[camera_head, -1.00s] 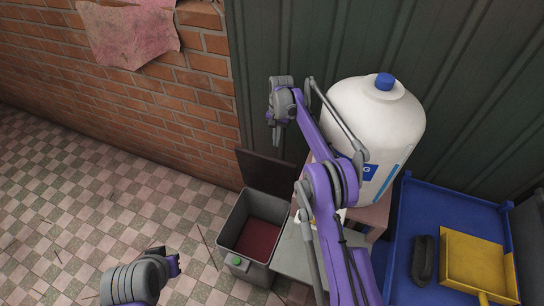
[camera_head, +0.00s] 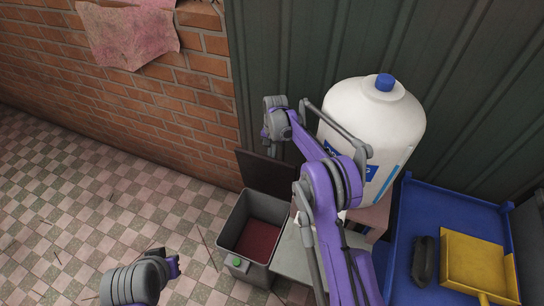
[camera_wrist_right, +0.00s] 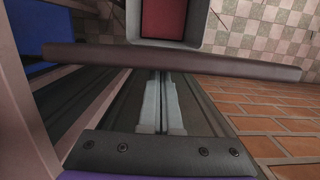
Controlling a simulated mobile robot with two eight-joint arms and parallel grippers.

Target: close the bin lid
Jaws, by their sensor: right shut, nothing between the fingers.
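The grey bin (camera_head: 234,218) stands on the floor with its top open and its dark red inside showing. Its dark lid (camera_head: 264,169) stands up at the back, near the green wall. My right gripper (camera_head: 268,135) is above the lid, pointing down. In the right wrist view, the shut, empty fingers (camera_wrist_right: 158,82) lie on the wall side of the lid's edge (camera_wrist_right: 172,61); contact is unclear. The bin's opening (camera_wrist_right: 170,20) is beyond that edge. My left gripper (camera_head: 174,266) is at the lower left, away from the bin; its fingers are unclear.
A big white bottle (camera_head: 372,120) with a blue cap stands right of my right arm. A grey surface (camera_head: 290,258) adjoins the bin. The tiled floor (camera_head: 80,220) left of the bin is mostly clear.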

